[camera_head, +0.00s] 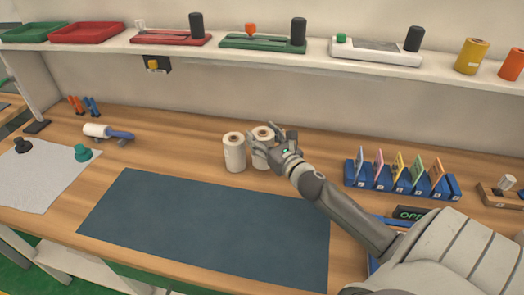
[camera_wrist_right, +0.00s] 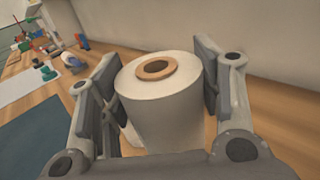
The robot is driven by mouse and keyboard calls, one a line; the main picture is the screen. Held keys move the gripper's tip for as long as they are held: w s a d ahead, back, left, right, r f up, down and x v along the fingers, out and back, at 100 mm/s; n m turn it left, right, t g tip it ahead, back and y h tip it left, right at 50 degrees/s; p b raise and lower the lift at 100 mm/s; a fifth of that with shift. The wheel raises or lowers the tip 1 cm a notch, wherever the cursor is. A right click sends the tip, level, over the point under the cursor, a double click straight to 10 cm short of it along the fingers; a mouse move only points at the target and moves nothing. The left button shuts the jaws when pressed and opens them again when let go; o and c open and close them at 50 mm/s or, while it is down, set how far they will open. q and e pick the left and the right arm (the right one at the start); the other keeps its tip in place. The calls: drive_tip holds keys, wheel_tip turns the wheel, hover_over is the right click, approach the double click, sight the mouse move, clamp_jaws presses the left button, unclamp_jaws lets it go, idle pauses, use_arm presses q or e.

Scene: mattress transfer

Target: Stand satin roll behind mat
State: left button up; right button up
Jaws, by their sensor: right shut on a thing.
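Two white rolls with brown cores stand upright side by side on the wooden table, behind the dark blue-grey mat (camera_head: 215,225). The left roll (camera_head: 234,153) stands free. My right gripper (camera_head: 266,146) is around the right roll (camera_head: 263,133), with a finger on each side. In the right wrist view the right gripper (camera_wrist_right: 165,90) is shut on this roll (camera_wrist_right: 165,105), which looks upright. I cannot tell which roll is the satin one. The held roll's lower part is partly hidden by my gripper. My left gripper is not in view.
A blue rack of coloured cards (camera_head: 400,180) stands at the right, near my right arm. A lint roller (camera_head: 105,132) and a pale sheet (camera_head: 45,170) with knobs lie at the left. A shelf (camera_head: 230,48) with trays and tools runs above the table.

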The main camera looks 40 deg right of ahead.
drive_tip(key=shift+w+f+b, duration=0.2)
drive_tip(key=shift+f+b, duration=0.1)
drive_tip(key=f+b, duration=0.3)
drive_tip(key=shift+w+d+f, duration=0.1)
drive_tip(key=shift+w+f, duration=0.05)
drive_tip(key=shift+w, duration=0.05)
drive_tip(key=shift+f, duration=0.15)
drive_tip(key=o, duration=1.2)
drive_tip(key=shift+o, duration=0.2)
